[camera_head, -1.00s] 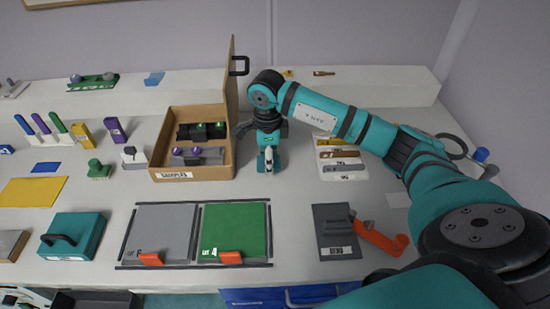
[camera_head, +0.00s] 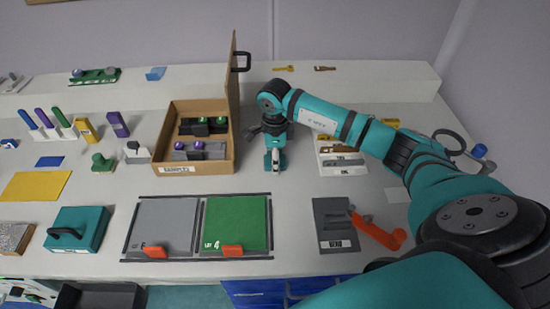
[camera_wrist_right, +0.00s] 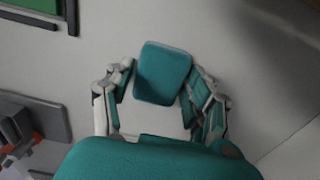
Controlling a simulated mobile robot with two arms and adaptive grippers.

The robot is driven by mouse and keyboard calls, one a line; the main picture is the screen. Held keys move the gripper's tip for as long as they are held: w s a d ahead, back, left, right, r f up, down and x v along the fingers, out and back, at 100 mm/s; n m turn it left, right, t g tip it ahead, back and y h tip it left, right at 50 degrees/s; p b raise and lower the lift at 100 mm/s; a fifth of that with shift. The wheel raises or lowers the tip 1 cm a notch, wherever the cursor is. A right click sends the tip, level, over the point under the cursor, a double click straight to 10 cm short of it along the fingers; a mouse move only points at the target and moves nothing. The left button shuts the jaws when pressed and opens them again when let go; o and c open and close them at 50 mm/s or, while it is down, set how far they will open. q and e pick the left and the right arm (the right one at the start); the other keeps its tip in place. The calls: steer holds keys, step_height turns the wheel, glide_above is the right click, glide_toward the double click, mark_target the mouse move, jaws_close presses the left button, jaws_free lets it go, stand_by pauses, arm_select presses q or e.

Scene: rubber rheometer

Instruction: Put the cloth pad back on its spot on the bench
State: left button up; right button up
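A small teal pad with rounded corners, which I take for the cloth pad (camera_wrist_right: 162,73), sits between the fingers of my right gripper (camera_wrist_right: 160,92) in the right wrist view. The fingers lean in against its two sides. In the head view my right gripper (camera_head: 275,165) points down over the bench (camera_head: 300,225), just right of the open cardboard box. The pad is hard to make out there against the teal fingers. I cannot tell whether the pad touches the bench. No marked spot for the pad is clear. My left gripper is not in view.
The cardboard box (camera_head: 170,167) with its raised lid stands left of the gripper. A grey panel (camera_head: 165,225) and a green panel (camera_head: 235,222) lie in front.

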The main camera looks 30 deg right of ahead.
steer(key=shift+o, duration=1)
steer(key=shift+r, duration=0.1)
steer(key=shift+r+p, duration=0.25)
steer(key=shift+p, duration=0.05)
steer(key=shift+w+r+b, duration=0.1)
steer(key=shift+r+b, duration=0.25)
step_height(320, 180, up, 11)
steer(key=b, duration=0.2)
